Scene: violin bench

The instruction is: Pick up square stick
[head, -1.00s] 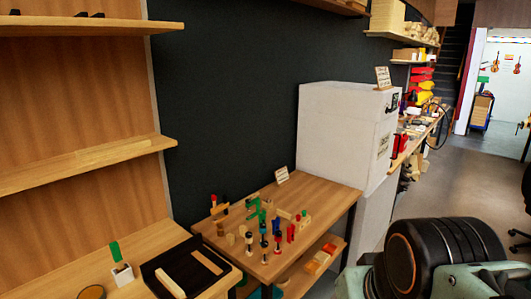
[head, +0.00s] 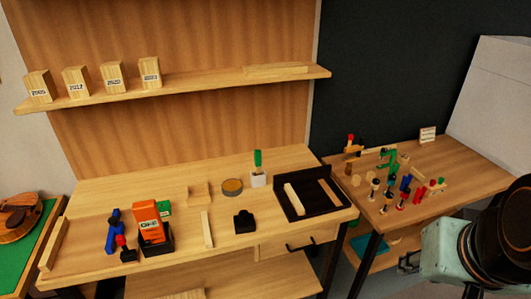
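Several pieces could be the square stick, and I cannot tell which one it is. A pale stick (head: 294,199) lies in the left part of a black tray (head: 317,209) at the right end of the workbench. A thin pale stick (head: 207,229) lies on the bench near the middle front. A longer pale bar (head: 54,244) lies along the bench's left end. A flat pale strip (head: 275,69) lies on the shelf. My arm shows at the right edge, but my gripper is not in view.
The workbench (head: 185,262) also holds an orange box (head: 150,222), blue clamps (head: 113,228), a round tin (head: 232,187) and a small black block (head: 244,221). Year-marked wood blocks stand on the shelf (head: 200,87). A side table (head: 455,165) at right is crowded with small tools.

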